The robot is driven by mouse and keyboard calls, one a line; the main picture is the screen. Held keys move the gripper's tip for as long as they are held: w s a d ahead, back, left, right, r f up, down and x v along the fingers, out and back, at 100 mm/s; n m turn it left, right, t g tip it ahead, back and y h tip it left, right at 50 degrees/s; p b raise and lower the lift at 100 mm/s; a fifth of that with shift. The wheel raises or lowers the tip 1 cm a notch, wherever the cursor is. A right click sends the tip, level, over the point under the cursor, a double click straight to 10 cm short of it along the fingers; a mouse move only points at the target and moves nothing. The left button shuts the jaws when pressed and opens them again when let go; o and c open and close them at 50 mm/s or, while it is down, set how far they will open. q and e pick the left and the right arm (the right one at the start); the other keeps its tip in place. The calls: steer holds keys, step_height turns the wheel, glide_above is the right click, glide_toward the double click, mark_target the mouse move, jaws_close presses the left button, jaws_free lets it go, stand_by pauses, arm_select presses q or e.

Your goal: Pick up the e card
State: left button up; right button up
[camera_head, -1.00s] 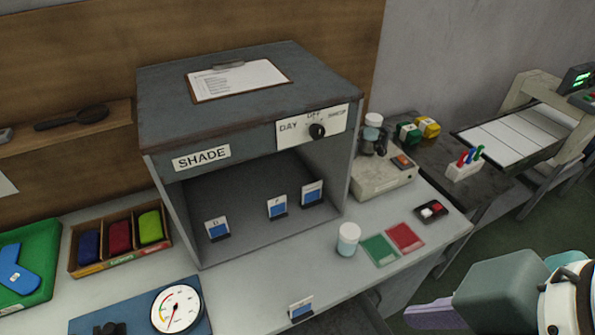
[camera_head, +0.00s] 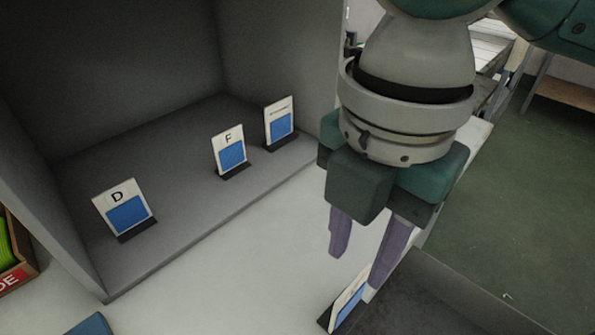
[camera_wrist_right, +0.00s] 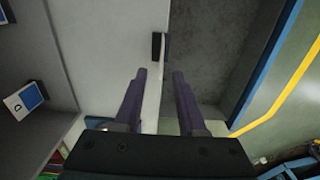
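A white card with a blue patch (camera_head: 350,302) stands in a dark holder near the front edge of the table. Its letter is too hidden to read. My right gripper (camera_head: 358,265) points down just above it, open and empty, with one finger overlapping the card in the head view. In the right wrist view the dark card holder (camera_wrist_right: 158,46) shows nearly edge-on, ahead of the open fingertips (camera_wrist_right: 159,75). My left gripper is not in view.
Inside the grey booth stand a D card (camera_head: 126,213), an F card (camera_head: 231,153) and a third card (camera_head: 280,123) with small unreadable lettering. A dark surface (camera_head: 440,300) lies at the front right. The light table strip (camera_head: 250,270) before the booth is clear.

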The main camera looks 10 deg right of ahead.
mark_target(349, 300)
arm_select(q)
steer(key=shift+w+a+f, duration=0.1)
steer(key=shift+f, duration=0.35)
arm_select(e)
steer(key=shift+w+d+f, duration=0.15)
steer(key=shift+f, duration=0.5)
arm_select(q)
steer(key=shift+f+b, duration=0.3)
steer(key=shift+b, duration=0.1)
arm_select(e)
step_height(349, 300, down, 3)
steer(key=shift+f, duration=0.2)
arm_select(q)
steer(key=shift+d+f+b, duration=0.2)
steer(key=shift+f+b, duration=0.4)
arm_select(e)
steer(key=shift+f, duration=2.8)
steer(key=shift+c, duration=0.3)
jaws_close()
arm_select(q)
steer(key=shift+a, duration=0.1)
